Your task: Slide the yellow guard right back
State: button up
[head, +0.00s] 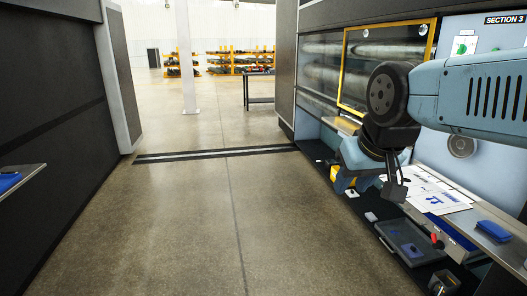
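The yellow guard is a clear panel in a yellow frame (359,58). It stands upright on the machine front at the upper right of the head view, in front of large grey rollers. My arm crosses in front of its lower right part and hides it there. My gripper (342,186) hangs below and slightly left of the guard, pointing down, near the machine's lower ledge. It is apart from the guard frame in the picture. Its fingers are small and dark, so whether they are open or shut is unclear.
Printed sheets (436,192) lie on the machine's ledge, with a blue block (494,231) to the right. A grey tray (410,240) sits below. The floor (210,225) to the left is clear.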

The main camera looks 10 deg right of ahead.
aim_at(433, 21)
jog(key=z, duration=0.05)
jog(key=i, duration=1.6)
jog(key=u, duration=2.5)
jog(key=k, duration=1.05)
jog(key=z, duration=1.3)
